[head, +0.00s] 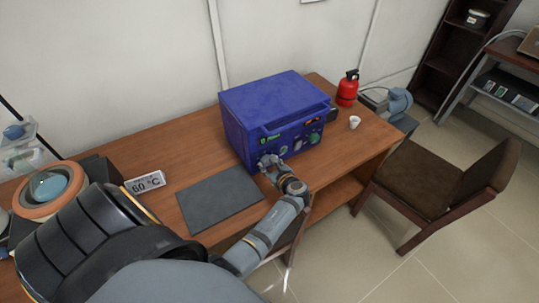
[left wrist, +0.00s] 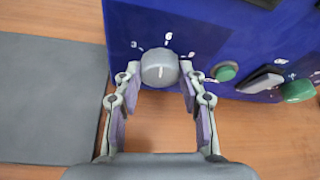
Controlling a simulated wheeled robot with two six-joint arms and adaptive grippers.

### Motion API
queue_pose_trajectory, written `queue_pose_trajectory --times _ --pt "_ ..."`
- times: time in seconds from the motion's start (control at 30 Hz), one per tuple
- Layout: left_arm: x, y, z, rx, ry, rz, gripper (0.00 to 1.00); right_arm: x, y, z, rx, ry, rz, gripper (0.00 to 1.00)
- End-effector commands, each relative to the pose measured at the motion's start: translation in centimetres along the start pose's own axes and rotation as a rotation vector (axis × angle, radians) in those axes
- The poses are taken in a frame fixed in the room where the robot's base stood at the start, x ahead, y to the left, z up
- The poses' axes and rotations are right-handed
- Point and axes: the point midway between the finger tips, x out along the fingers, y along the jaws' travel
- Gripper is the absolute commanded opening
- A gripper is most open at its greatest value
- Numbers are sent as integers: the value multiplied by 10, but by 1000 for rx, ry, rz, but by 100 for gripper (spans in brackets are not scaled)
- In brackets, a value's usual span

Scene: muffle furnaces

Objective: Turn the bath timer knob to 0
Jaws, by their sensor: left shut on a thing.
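The blue bath (head: 275,105) stands on the wooden table against the wall. Its grey round timer knob (left wrist: 160,70) is on the front face, with white numbers around it and a "6" just above. A short white mark on the knob points roughly upward in the left wrist view. My left gripper (head: 268,163) is at the bath's lower front left corner. In the left wrist view, its two fingers (left wrist: 159,80) are shut on the knob, one on each side. In the head view the gripper hides the knob. My right gripper is not in view.
Right of the knob are a green button (left wrist: 225,72), a switch (left wrist: 262,82) and a green knob (left wrist: 297,90). A white cup (head: 354,122) and red extinguisher (head: 347,88) stand right.

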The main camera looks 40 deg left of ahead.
Motion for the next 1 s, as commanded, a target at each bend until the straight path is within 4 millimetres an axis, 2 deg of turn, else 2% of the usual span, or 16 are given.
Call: queue_pose_trajectory --times 0.23,0.27,0.43,0.77,0.87,1.0 --pt "0 0 0 2 -2 0 9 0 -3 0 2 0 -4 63" --pt "0 0 0 2 -2 0 42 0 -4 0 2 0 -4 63" --pt "0 0 0 2 -2 0 63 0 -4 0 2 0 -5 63" --pt "-1 -1 3 0 -1 0 63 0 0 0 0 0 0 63" --pt "-6 -5 15 -2 -2 0 63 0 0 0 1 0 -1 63" --pt "-18 -13 44 -4 -2 -1 63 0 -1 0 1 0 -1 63"
